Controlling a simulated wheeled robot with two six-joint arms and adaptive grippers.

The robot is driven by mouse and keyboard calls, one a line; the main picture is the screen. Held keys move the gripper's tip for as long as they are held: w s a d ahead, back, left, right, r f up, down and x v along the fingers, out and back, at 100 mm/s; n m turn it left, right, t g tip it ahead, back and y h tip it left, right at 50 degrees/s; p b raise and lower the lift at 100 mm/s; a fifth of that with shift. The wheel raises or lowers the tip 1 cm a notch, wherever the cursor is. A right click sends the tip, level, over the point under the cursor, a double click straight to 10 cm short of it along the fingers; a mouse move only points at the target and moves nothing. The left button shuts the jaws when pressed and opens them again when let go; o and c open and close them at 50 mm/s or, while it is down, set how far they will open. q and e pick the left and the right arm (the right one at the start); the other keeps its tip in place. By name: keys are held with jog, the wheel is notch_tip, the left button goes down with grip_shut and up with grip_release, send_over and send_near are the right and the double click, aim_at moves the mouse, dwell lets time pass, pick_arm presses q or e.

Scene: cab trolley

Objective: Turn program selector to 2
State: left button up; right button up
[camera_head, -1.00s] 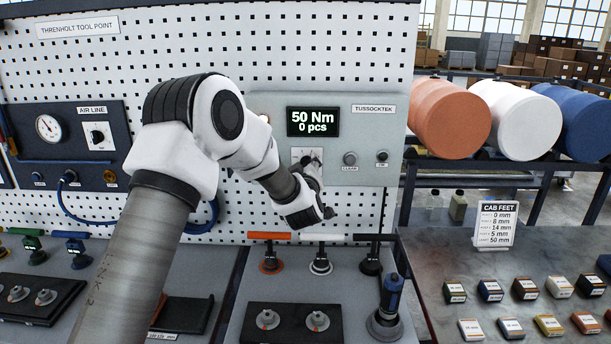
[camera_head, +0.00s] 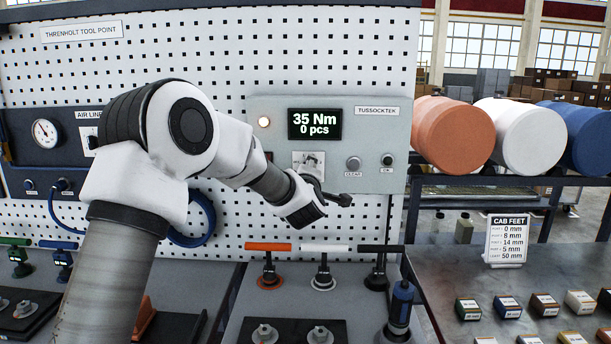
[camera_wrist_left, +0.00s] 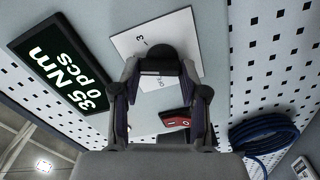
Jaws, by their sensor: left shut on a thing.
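The program selector has a white plate (camera_head: 300,160) on the grey TUSSOCKTEK control box (camera_head: 378,140), below a display (camera_head: 315,124) reading "35 Nm 0 pcs". My left gripper (camera_head: 318,184) is at the plate and hides most of it. In the left wrist view the plate (camera_wrist_left: 180,32) shows a "3", and my left gripper (camera_wrist_left: 160,92) is shut on the dark selector knob (camera_wrist_left: 158,60). The other numbers and the knob's pointer cannot be made out. My right gripper is not in view.
A lamp (camera_head: 264,122) glows on the box. The CLEAR button (camera_head: 354,164) and another button (camera_head: 388,160) sit right of the selector. A red rocker switch (camera_wrist_left: 174,122) is close to the gripper. Tools with orange (camera_head: 268,247), white and black handles stand below.

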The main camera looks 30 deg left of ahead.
pick_arm(q)
jog(key=shift+r, duration=0.2)
jog(key=o, duration=1.1)
jog(key=shift+w+f, duration=0.1)
jog(key=shift+w, duration=0.05)
jog(key=shift+o, duration=0.2)
jog(key=v, duration=1.1)
jog(key=shift+s+d+f, duration=0.2)
jog(key=shift+s+d, duration=0.05)
jog(key=shift+d, duration=0.05)
